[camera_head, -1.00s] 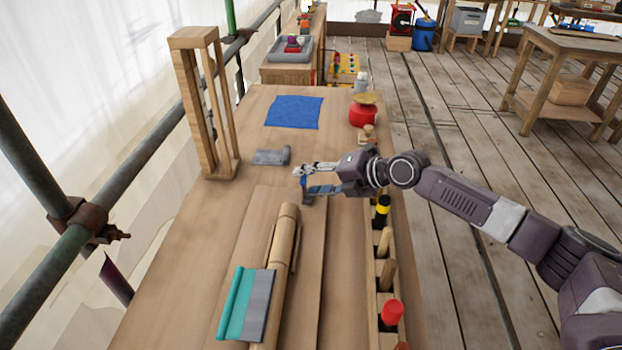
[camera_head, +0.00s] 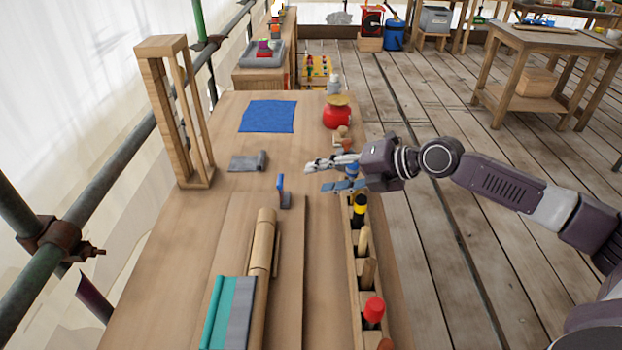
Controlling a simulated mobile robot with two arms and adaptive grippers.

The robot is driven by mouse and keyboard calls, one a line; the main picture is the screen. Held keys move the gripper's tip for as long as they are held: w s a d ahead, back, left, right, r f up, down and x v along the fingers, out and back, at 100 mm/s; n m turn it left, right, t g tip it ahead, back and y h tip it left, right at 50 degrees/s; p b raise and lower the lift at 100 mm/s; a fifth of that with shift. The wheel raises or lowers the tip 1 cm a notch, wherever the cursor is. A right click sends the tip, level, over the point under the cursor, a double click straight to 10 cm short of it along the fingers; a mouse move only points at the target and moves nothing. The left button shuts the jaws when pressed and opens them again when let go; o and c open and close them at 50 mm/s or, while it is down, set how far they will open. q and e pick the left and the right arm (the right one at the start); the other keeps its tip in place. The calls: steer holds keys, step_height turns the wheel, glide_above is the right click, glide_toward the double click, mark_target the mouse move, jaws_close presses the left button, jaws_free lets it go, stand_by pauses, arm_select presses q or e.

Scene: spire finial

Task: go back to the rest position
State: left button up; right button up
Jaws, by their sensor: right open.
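My right gripper (camera_head: 318,178) is open and points left over the right part of the wooden bench (camera_head: 200,240). Nothing is between its fingers. A small tool with a blue upright part and a dark base (camera_head: 283,192) stands on the bench left of the fingertips, apart from them. My left gripper is not in view.
A tool rack (camera_head: 352,270) runs along the bench's right edge below the gripper. A red pot (camera_head: 337,115) stands behind it. A wooden frame (camera_head: 170,110) rises at the left. A blue cloth (camera_head: 268,116), grey roll (camera_head: 248,161) and teal-grey piece (camera_head: 228,312) lie on the bench.

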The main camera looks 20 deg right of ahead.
steer(key=shift+s+d+r, duration=0.15)
steer(key=shift+s+r, duration=0.05)
steer(key=shift+s, duration=0.05)
steer(key=shift+r, duration=0.1)
stand_by(0.3)
